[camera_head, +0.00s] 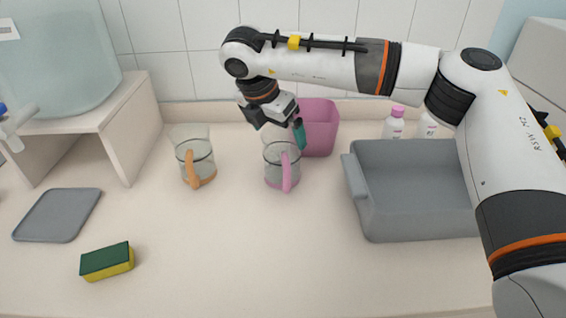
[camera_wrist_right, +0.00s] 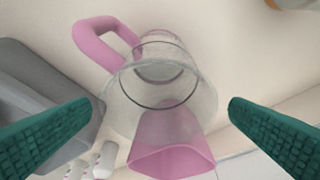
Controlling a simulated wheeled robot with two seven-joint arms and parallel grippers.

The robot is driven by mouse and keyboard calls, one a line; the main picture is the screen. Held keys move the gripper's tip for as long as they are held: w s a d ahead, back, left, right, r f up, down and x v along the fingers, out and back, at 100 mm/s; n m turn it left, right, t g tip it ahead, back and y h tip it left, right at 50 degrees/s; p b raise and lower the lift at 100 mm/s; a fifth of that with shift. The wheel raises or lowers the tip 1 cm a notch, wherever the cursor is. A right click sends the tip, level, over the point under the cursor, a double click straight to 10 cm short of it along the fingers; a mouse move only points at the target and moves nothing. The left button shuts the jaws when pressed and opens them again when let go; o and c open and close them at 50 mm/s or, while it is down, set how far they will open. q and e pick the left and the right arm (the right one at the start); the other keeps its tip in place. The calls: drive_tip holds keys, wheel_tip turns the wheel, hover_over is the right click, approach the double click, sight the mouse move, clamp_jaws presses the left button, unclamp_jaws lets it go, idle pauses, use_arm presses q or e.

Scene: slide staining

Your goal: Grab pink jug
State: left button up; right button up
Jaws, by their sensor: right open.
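The pink jug (camera_head: 281,165) is a clear glass jug with a pink handle, standing upright near the middle of the counter. Its pink handle faces the front of the counter in the head view. In the right wrist view the jug (camera_wrist_right: 160,88) shows from above, between the two green fingers. My right gripper (camera_head: 299,130) is open and empty, just above and behind the jug's rim, with its fingers apart from the jug. The gripper's fingers (camera_wrist_right: 158,135) also show in the right wrist view. My left gripper is not in view.
A pink bin (camera_head: 320,125) stands close behind the jug. A jug with an orange handle (camera_head: 199,162) stands to the left. A grey basin (camera_head: 410,205) is at the right, with white bottles (camera_head: 394,127) behind. A sponge (camera_head: 107,262) and grey tray (camera_head: 57,215) lie left. The front middle is clear.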

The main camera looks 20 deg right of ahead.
drive_tip(key=shift+p+x, duration=0.7)
drive_tip(key=shift+x, duration=2.25)
drive_tip(key=shift+s, duration=0.15)
drive_tip(key=c, duration=1)
drive_tip(key=shift+o, duration=0.2)
